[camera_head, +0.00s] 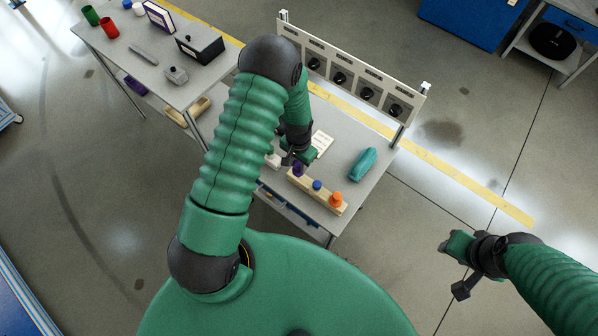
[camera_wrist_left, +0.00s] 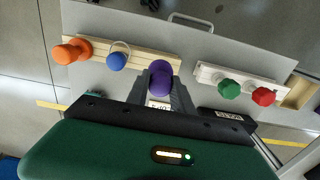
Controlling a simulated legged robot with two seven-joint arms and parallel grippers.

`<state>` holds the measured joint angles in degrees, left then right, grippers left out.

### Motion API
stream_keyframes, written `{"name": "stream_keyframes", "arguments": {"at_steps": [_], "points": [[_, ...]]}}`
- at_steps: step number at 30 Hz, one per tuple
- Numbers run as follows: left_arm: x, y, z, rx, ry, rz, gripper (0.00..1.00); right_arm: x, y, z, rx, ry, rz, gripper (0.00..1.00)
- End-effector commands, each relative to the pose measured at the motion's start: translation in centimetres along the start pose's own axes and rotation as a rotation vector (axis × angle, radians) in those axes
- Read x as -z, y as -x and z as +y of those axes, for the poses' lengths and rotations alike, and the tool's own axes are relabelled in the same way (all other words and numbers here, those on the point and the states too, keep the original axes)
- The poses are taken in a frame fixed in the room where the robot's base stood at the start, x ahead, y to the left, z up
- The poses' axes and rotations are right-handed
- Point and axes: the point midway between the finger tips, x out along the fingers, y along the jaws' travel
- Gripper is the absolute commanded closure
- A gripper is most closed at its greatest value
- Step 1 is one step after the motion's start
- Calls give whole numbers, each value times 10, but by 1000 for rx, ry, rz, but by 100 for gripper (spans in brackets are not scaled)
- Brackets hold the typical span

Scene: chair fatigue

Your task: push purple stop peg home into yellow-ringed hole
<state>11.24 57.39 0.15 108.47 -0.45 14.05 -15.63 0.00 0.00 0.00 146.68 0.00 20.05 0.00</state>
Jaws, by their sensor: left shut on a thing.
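My left gripper (camera_head: 290,159) is shut on the purple peg (camera_wrist_left: 160,78), whose round head shows between the dark fingers in the left wrist view. In the head view the purple peg (camera_head: 298,170) is at the left end of the wooden block (camera_head: 327,198). The block (camera_wrist_left: 137,57) runs behind the peg in the wrist view. I cannot tell how deep the peg sits. The yellow-ringed hole is not clearly visible. A pale ring shows around the blue peg (camera_wrist_left: 116,61). My right gripper (camera_head: 458,252) hangs over the floor, away from the table.
An orange peg (camera_wrist_left: 72,50) stands at the block's far end. A pale block (camera_wrist_left: 208,75) holds a green peg (camera_wrist_left: 228,88) and a red peg (camera_wrist_left: 263,96). A teal object (camera_head: 362,164) lies on the table's right side. A panel with black knobs (camera_head: 340,78) stands behind.

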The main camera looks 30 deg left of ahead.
Motion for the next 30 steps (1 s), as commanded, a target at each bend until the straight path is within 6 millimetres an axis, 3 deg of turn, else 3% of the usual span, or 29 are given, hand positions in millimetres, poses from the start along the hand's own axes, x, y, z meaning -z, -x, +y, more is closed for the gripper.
{"name": "stream_keyframes", "arguments": {"at_steps": [8,20,30], "points": [[0,3,0,0,0,0,100,0,2,0,0,0,0,64],[0,40,0,0,0,-1,100,7,31,0,0,0,0,64],[-1,36,4,-1,0,-1,100,6,26,0,0,0,0,64]]}}
